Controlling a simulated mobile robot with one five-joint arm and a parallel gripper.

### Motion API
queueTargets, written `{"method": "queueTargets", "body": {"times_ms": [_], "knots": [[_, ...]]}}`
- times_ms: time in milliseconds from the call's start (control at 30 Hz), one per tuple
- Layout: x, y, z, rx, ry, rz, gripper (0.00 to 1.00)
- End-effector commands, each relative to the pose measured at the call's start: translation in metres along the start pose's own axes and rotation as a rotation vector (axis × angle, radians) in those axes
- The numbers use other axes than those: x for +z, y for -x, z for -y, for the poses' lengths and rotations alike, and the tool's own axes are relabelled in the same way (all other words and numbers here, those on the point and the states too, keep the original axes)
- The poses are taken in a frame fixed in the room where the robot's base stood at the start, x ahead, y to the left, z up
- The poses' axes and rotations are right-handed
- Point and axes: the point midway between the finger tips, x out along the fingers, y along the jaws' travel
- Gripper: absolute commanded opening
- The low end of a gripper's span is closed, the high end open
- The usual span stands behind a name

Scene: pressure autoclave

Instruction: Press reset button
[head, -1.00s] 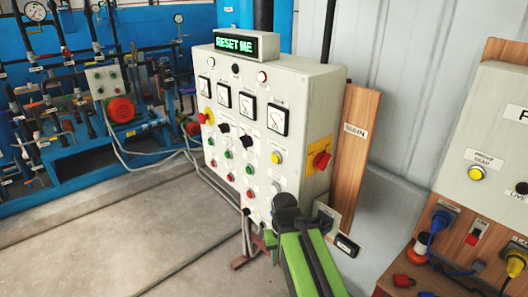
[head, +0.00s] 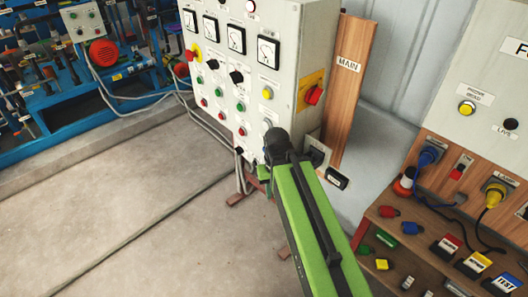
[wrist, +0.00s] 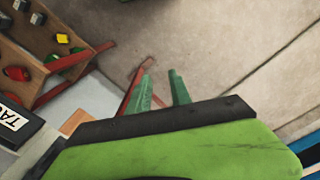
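The grey control cabinet (head: 318,40) stands at upper centre in the head view, with dial meters, knobs and rows of small red and green buttons. A yellow button (head: 267,93) is at the right of its front. I cannot tell which button is the reset, as the small labels are unreadable. My green arm reaches up in front of the cabinet's lower right, and its dark end hides part of the front there. My gripper (wrist: 160,77) shows in the wrist view as two green fingers, apart and empty, above the floor.
A red switch (head: 314,95) sits on the cabinet's side, beside a wooden board marked MAIN (head: 348,62). At right, another grey panel has a yellow button (head: 466,107), above a wooden shelf (head: 368,234) with plugs and padlocks. The floor at left (head: 110,220) is clear.

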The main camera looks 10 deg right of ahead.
Motion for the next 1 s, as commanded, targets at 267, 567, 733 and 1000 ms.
{"method": "queueTargets", "body": {"times_ms": [267, 567, 733, 1000], "knots": [[0.0, 0.0, 0.0, 0.0, 0.0, 0.0, 0.0], [0.0, 0.0, 0.0, 0.0, 0.0, 0.0, 0.0], [0.0, 0.0, 0.0, 0.0, 0.0, 0.0, 0.0], [0.0, 0.0, 0.0, 0.0, 0.0, 0.0, 0.0]]}}
